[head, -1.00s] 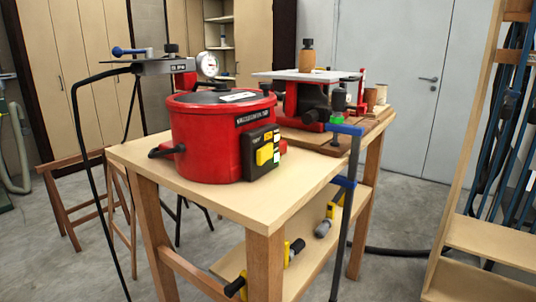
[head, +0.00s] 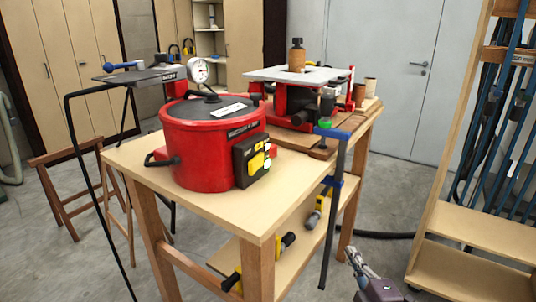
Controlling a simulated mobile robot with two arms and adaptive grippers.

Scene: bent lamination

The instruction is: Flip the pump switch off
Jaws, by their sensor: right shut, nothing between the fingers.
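A red round pump pot (head: 200,150) with a dark lid stands on the wooden workbench (head: 225,203). On its right front side is a black control box (head: 247,172) with a yellow switch (head: 256,163) and small pale buttons beside it. The switch's on or off position is too small to tell. My right gripper (head: 355,258) shows at the bottom right, pointing up and left. It is shut and empty, well below and to the right of the switch, apart from the bench. My left gripper is out of view.
A blue-handled clamp (head: 332,190) hangs on the bench's right edge, between my right gripper and the pump. A red machine (head: 295,100) stands behind the pump. A wooden rack (head: 470,235) is on the right. Yellow-and-black clamps (head: 285,241) lie on the lower shelf.

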